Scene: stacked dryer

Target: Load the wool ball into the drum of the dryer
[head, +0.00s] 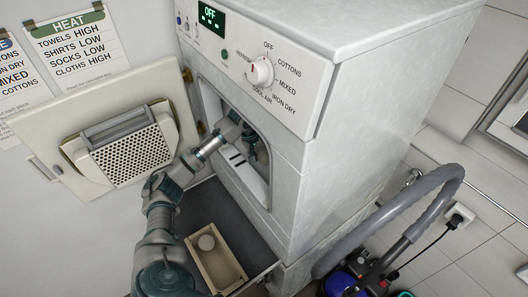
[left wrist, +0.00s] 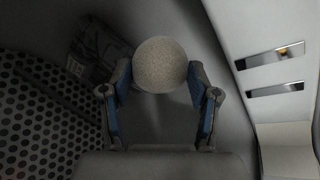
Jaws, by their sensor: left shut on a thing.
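A pale grey, round wool ball (left wrist: 160,64) sits between the fingertips of my left gripper (left wrist: 160,80) in the left wrist view. The gripper is shut on it. In the head view my left arm reaches through the open front of the white dryer (head: 345,160), and the left gripper (head: 250,148) is inside the opening, partly in shadow. The ball in it cannot be made out there. The dark drum interior (left wrist: 40,115), with a perforated surface, shows around the gripper in the left wrist view. My right gripper is not in view.
The dryer door (head: 125,135) stands open at the left. The opening's rim with two slots (left wrist: 272,58) is close on the right. A vacuum hose (head: 395,215) stands at the right.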

